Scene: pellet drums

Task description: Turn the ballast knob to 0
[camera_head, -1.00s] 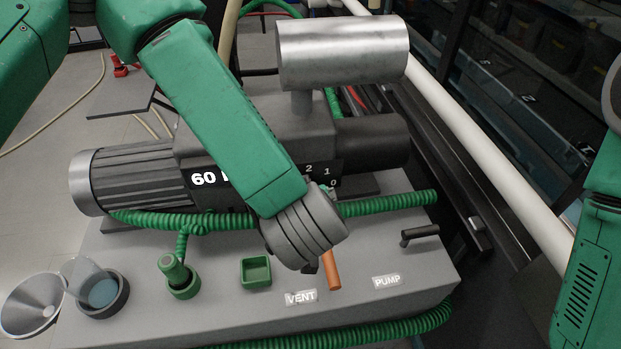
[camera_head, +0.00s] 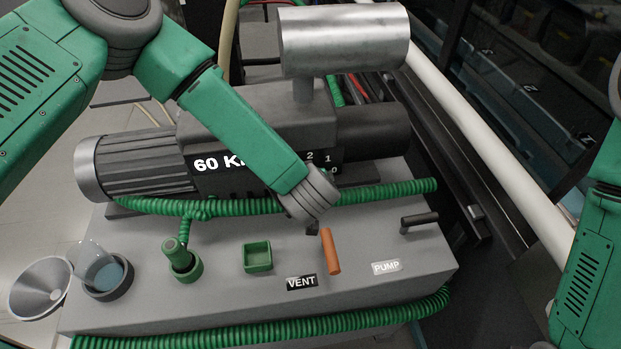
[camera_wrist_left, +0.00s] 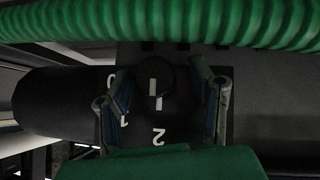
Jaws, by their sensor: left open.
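The ballast knob (camera_wrist_left: 153,75) is a dark round knob with a white pointer line on the pump's dark dial plate. In the left wrist view its line points roughly toward the printed 2 (camera_wrist_left: 158,137); the 1 (camera_wrist_left: 123,120) and the 0 (camera_wrist_left: 111,77) lie further round to the left. My left gripper (camera_wrist_left: 163,88) is open, with one finger on each side of the knob; I cannot tell whether they touch it. In the head view my left wrist (camera_head: 308,195) hides the knob, while the dial digits (camera_head: 327,158) show beyond it. My right gripper is out of view.
The pump (camera_head: 140,165) has a silver cylinder (camera_head: 345,42) on top. A green ribbed hose (camera_head: 385,190) runs along its front.

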